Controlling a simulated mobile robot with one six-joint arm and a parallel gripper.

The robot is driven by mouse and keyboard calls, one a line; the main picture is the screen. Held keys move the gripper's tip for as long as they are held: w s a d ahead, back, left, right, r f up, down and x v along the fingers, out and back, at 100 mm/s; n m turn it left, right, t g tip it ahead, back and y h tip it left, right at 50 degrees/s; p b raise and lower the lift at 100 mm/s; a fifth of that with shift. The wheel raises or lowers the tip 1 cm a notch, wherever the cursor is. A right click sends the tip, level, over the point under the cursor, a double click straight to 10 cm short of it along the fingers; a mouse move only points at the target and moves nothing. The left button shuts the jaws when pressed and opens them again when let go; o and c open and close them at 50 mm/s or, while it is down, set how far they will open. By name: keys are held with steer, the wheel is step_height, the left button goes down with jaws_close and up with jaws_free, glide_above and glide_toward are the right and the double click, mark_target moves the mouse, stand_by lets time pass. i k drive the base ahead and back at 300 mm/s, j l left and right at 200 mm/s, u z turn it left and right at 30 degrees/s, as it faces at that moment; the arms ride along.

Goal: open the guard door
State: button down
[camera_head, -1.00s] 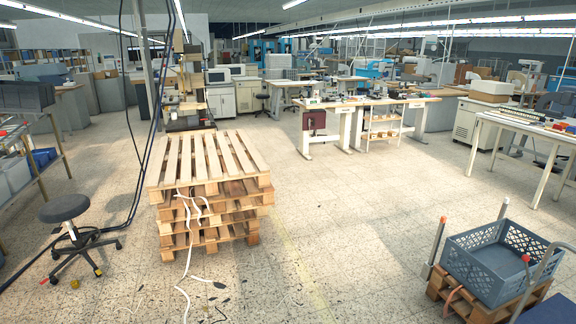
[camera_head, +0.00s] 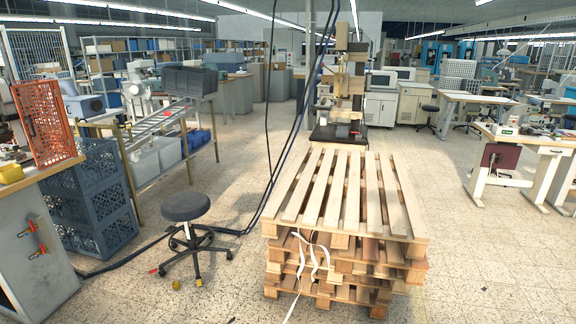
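An orange mesh panel (camera_head: 45,122) stands upright at the left edge, on or by the grey workbench (camera_head: 40,245). It may be the guard door, but I cannot tell for certain. No hinge or handle can be made out on it, and whether it is open or shut is unclear. My gripper is not in view.
A pallet stack (camera_head: 345,215) stands right of centre. A black stool (camera_head: 187,207) stands left of it, with dark cables running along the floor. Blue-grey crates (camera_head: 92,200) are stacked beside the workbench. A sloped roller rack (camera_head: 158,124) stands behind. Open floor lies between stool and pallets.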

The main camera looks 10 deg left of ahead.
mark_target(67, 142)
steer(key=i+j+u, duration=0.2)
steer(key=i+u, duration=0.65)
steer(key=i+l+u, duration=0.1)
steer(key=i+u, duration=0.35)
steer(key=i+l+u, duration=0.85)
steer(key=i+j+u, duration=0.2)
steer(key=i, duration=0.4)
steer(key=i+u, duration=0.2)
steer(key=i, duration=0.45)
steer(key=j, duration=0.1)
